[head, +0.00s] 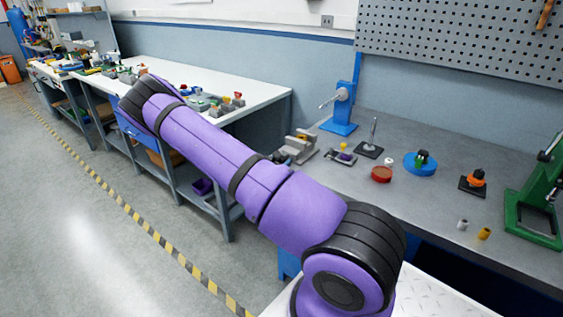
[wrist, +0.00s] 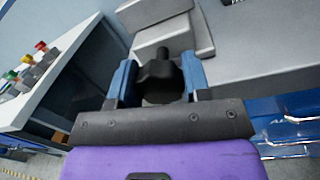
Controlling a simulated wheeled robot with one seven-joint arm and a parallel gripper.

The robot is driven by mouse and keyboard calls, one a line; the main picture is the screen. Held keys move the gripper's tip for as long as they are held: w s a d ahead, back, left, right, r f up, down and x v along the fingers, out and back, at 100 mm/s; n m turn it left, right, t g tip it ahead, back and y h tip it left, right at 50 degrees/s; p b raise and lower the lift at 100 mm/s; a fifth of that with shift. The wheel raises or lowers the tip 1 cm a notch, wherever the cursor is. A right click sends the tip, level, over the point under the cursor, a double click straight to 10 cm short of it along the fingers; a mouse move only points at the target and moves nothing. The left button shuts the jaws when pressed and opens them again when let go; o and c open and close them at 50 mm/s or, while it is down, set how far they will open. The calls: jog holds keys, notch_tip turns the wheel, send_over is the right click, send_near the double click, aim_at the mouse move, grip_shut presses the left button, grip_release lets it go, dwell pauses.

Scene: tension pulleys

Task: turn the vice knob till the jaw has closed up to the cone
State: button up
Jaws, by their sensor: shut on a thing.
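The grey vice (head: 299,147) stands at the left front part of the right-hand grey bench in the head view. In the wrist view its light grey body (wrist: 172,22) fills the top middle. The black vice knob (wrist: 160,72) points toward my wrist. My gripper (wrist: 158,84) is shut on the knob, with one blue finger on each side of it. I cannot clearly make out the cone or the gap at the jaw in either view.
A blue stand (head: 340,108) is behind the vice. A white bench (wrist: 45,80) lies left of my gripper in the wrist view.

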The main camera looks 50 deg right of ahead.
jog(key=o, duration=0.6)
jog(key=shift+o, duration=0.2)
jog(key=shift+a, duration=0.1)
jog(key=s+a, duration=0.1)
jog(key=a, duration=0.9)
jog(key=shift+s+a+f, duration=0.25)
jog(key=shift+a, duration=0.05)
